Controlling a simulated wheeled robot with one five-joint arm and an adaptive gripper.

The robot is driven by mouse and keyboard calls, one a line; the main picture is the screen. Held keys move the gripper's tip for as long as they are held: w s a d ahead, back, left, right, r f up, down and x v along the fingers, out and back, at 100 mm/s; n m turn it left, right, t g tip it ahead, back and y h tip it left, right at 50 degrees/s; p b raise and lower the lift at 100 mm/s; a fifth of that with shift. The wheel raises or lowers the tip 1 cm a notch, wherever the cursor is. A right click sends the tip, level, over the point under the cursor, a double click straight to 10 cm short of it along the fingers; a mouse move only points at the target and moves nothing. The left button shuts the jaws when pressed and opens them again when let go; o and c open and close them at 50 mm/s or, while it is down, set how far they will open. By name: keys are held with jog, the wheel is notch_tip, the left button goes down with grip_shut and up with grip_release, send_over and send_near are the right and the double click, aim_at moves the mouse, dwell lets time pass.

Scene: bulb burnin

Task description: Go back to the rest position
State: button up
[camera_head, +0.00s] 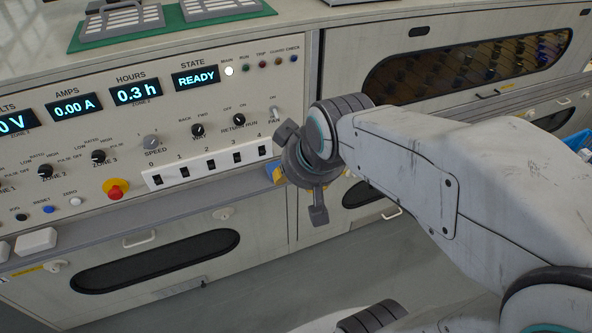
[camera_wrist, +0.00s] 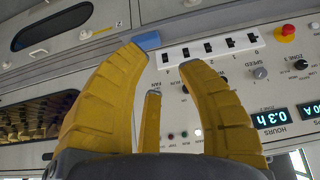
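My gripper (camera_wrist: 166,62) shows in the wrist view with its yellow fingers spread apart and nothing between them. In the head view my wrist hangs in front of the right end of the control panel (camera_head: 130,135), and it mostly hides the fingers; a bit of yellow shows beside it. The gripper is near the numbered switch strip (camera_head: 213,166) and the FAN switch (camera_head: 274,113). I cannot tell whether it touches anything. The panel's state display (camera_head: 196,78) reads READY, and the MAIN lamp (camera_head: 229,71) is lit white.
A red stop button (camera_head: 115,187) on a yellow base sits low on the panel. A green mat (camera_head: 160,31) with grey trays lies on top. A cabinet with a dark window (camera_head: 450,68) stands right. Grey floor (camera_head: 270,285) in front is clear.

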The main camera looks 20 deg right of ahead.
jog(key=s+f+g, duration=0.3)
jog(key=s+f, duration=0.1)
jog(key=s, duration=0.4)
jog(key=s+r+p, duration=0.4)
jog(key=r+p, duration=0.1)
jog(key=r, duration=0.1)
jog(key=shift+p, duration=0.4)
dwell(0.4)
